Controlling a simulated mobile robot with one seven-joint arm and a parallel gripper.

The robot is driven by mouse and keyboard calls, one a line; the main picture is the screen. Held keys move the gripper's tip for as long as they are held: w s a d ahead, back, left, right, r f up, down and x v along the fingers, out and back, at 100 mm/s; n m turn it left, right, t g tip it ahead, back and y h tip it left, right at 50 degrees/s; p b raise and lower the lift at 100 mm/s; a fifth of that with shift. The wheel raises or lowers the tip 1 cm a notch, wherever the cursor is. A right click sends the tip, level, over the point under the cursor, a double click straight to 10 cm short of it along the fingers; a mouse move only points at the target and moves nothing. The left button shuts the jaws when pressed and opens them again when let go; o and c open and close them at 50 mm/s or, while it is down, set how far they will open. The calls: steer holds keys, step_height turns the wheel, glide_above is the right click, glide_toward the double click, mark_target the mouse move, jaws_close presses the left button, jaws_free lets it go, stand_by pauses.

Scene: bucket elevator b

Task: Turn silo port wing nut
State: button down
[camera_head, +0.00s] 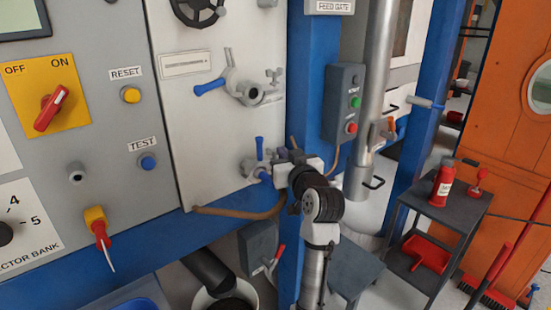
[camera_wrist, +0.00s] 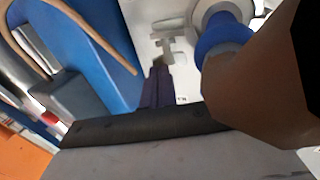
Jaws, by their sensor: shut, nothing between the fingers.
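A small grey wing nut (camera_wrist: 166,44) shows in the wrist view on the pale panel, just beyond the dark fingers of my gripper (camera_wrist: 158,68). The fingers are together and empty. Their tips are very near the wing nut; I cannot tell whether they touch it. In the head view my gripper (camera_head: 280,168) is at the lower valve (camera_head: 254,170), which has a blue lever (camera_head: 260,147). The gripper hides part of that area. Another small grey wing nut (camera_head: 272,76) sits higher on the panel, beside the upper valve (camera_head: 246,92).
A brown hose (camera_head: 240,212) curves below the lower valve. A large brown shape (camera_wrist: 265,90) and a blue part (camera_wrist: 222,38) crowd the wrist view's right. A blue post (camera_head: 304,85) and grey button box (camera_head: 344,102) stand to the right. A cart (camera_head: 455,202) stands farther right.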

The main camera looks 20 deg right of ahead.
steer(key=y, duration=0.1)
steer(key=n+y+b, duration=0.1)
steer(key=y, duration=0.1)
steer(key=shift+w+d+f+n, duration=0.1)
steer(key=shift+w+d+n, duration=0.1)
steer(key=shift+d+n, duration=0.15)
steer(key=shift+w+d+b, duration=0.15)
steer(key=shift+d+b, duration=0.1)
steer(key=shift+b, duration=0.05)
stand_by(0.5)
